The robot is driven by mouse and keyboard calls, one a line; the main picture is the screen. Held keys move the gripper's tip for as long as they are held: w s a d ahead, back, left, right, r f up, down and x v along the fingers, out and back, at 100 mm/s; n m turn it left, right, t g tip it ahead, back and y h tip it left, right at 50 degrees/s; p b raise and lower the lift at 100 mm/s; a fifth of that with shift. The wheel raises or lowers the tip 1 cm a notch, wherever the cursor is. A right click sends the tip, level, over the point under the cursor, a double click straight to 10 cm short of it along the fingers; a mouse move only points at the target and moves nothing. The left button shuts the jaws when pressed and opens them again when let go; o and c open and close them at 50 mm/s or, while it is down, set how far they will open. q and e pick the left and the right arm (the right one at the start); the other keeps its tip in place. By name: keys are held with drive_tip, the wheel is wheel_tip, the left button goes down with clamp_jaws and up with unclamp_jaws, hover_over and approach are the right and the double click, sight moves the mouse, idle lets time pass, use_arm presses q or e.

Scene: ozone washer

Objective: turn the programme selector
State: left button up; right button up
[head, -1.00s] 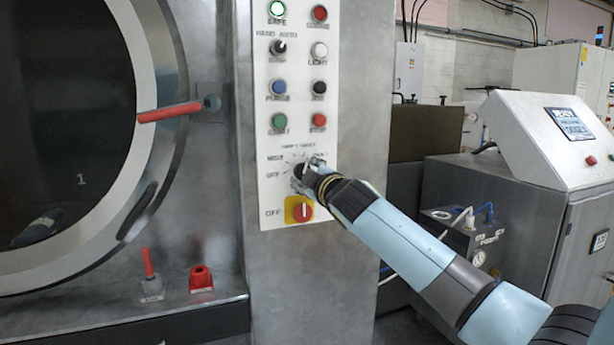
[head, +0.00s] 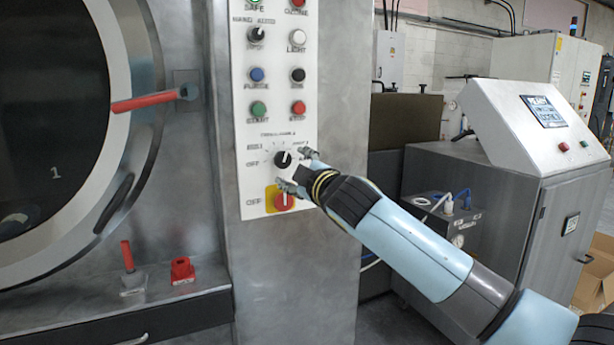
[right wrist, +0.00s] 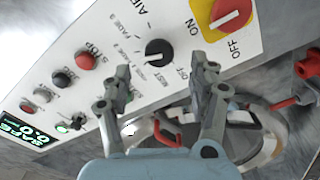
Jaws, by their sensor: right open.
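The programme selector is a round black knob (head: 283,159) low on the white control panel (head: 246,104), above the red and yellow on/off switch (head: 285,200). Printed position marks surround it; I cannot read its pointer setting for sure. In the right wrist view the knob (right wrist: 158,53) lies beyond and between the fingertips. My right gripper (head: 296,171) is open and empty, just off the panel at the knob's lower right. It also shows in the right wrist view (right wrist: 162,72), with its fingers apart and clear of the knob. My left gripper is in neither view.
Several push buttons and a smaller hand/auto knob (head: 257,35) sit higher on the panel. The round washer door with its red handle (head: 145,102) is at the left. A steel console (head: 535,125) stands at the right, behind my right arm.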

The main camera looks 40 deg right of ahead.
drive_tip(key=v, duration=0.6)
drive_tip(key=shift+s, duration=0.25)
drive_tip(key=shift+a, duration=0.1)
